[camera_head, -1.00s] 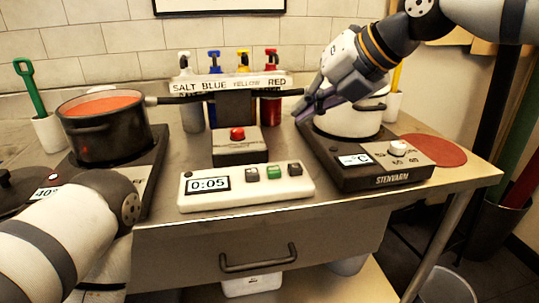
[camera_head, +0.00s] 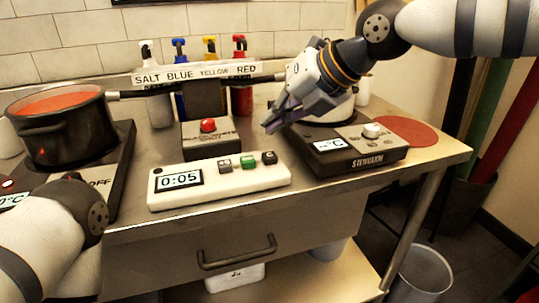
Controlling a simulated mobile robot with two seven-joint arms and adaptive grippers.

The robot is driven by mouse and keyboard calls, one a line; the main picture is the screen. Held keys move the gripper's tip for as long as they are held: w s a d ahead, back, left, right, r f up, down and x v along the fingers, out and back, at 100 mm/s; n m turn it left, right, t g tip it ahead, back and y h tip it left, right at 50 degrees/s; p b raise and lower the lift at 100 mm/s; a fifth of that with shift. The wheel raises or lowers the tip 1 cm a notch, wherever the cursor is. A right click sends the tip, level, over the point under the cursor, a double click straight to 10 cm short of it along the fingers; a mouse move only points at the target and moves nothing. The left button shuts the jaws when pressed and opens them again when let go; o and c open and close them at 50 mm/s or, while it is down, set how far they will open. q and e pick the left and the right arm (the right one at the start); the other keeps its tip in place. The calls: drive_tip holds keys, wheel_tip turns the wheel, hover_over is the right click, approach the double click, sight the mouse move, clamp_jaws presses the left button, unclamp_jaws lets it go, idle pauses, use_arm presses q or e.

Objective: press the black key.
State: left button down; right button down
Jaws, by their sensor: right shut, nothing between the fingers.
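The white timer box (camera_head: 222,199) lies on the steel table and its display reads 0:05. Three keys stand on its top. My right gripper (camera_head: 268,127) is shut and empty. Its fingertips point left and down, and appear just above the black key in the picture, apart from it. My left arm shows at the lower left, but its gripper is out of view.
A red button box (camera_head: 207,140) stands behind the timer box. A hotplate (camera_head: 362,160) with a white pot is on the right, close to my right gripper. A black pot (camera_head: 68,141) stands on the left. Several bottles stand behind a label rack (camera_head: 205,71).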

sight(273, 153)
use_arm(q)
drive_tip(key=shift+s+f, duration=0.15)
use_arm(e)
drive_tip(key=shift+f, duration=1.4)
drive_tip(key=shift+f, duration=0.1)
drive_tip(key=shift+f, duration=0.35)
use_arm(q)
drive_tip(key=shift+s+f, duration=0.1)
use_arm(e)
drive_tip(key=shift+f, duration=0.5)
idle(0.5)
drive_tip(key=shift+r, duration=0.1)
use_arm(q)
drive_tip(key=shift+w+r, duration=0.2)
drive_tip(key=shift+r, duration=0.05)
use_arm(e)
drive_tip(key=shift+r, duration=0.85)
drive_tip(key=shift+r+p, duration=0.4)
drive_tip(key=shift+r, duration=2.15)
use_arm(q)
drive_tip(key=shift+w+r, duration=0.4)
drive_tip(key=shift+w, duration=0.05)
